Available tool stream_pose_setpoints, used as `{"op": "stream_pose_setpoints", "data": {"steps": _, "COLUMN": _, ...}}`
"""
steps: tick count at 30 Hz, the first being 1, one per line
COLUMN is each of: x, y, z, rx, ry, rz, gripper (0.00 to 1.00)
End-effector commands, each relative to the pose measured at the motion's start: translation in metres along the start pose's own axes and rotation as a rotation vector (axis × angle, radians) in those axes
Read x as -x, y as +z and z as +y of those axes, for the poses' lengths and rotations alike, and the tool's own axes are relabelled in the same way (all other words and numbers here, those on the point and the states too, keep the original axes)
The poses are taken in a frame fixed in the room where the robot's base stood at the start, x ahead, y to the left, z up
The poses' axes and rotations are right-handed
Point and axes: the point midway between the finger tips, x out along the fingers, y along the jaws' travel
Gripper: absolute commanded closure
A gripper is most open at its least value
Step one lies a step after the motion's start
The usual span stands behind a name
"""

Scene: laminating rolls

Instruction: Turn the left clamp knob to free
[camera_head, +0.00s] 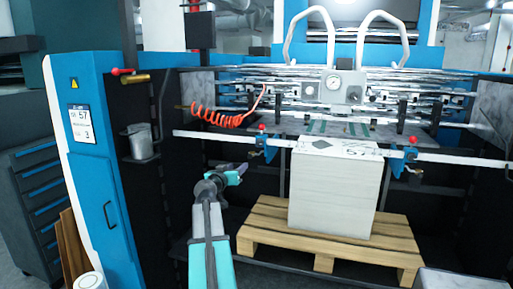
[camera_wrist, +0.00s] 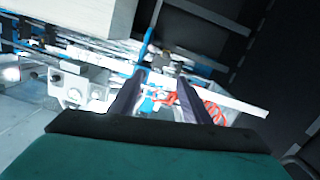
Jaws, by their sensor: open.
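The left clamp (camera_head: 262,152) is a blue bracket on the white cross rail, topped by a small red ball knob (camera_head: 261,127). My gripper (camera_head: 243,168) is just below and left of this clamp in the head view, apart from the knob. In the wrist view my gripper (camera_wrist: 160,77) shows two dark fingers spread apart with nothing held between them. The right clamp (camera_head: 398,160) has a similar red knob (camera_head: 412,139).
A white paper stack (camera_head: 335,190) stands on a wooden pallet (camera_head: 258,236), right of my arm. The white rail (camera_head: 215,136) crosses in front of the machine. A red coiled hose (camera_head: 222,118) hangs above it.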

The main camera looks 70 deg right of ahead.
Motion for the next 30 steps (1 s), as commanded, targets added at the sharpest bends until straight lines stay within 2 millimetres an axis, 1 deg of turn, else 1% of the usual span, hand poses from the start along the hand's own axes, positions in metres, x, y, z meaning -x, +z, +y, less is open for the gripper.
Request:
{"op": "stream_pose_setpoints", "data": {"steps": 1, "x": -0.005, "y": -0.016, "z": 0.015, "rx": -0.011, "ry": 0.016, "rz": 0.025, "gripper": 0.57}}
{"op": "stream_pose_setpoints", "data": {"steps": 3, "x": -0.009, "y": -0.031, "z": 0.029, "rx": -0.019, "ry": 0.03, "rz": 0.051, "gripper": 0.57}}
{"op": "stream_pose_setpoints", "data": {"steps": 7, "x": -0.011, "y": -0.044, "z": 0.042, "rx": -0.027, "ry": 0.045, "rz": 0.075, "gripper": 0.57}}
{"op": "stream_pose_setpoints", "data": {"steps": 22, "x": -0.014, "y": -0.046, "z": 0.044, "rx": -0.028, "ry": 0.046, "rz": 0.078, "gripper": 0.57}}
{"op": "stream_pose_setpoints", "data": {"steps": 26, "x": -0.02, "y": -0.047, "z": 0.044, "rx": -0.027, "ry": 0.046, "rz": 0.078, "gripper": 0.57}}
{"op": "stream_pose_setpoints", "data": {"steps": 30, "x": -0.031, "y": -0.049, "z": 0.045, "rx": -0.028, "ry": 0.047, "rz": 0.078, "gripper": 0.57}}
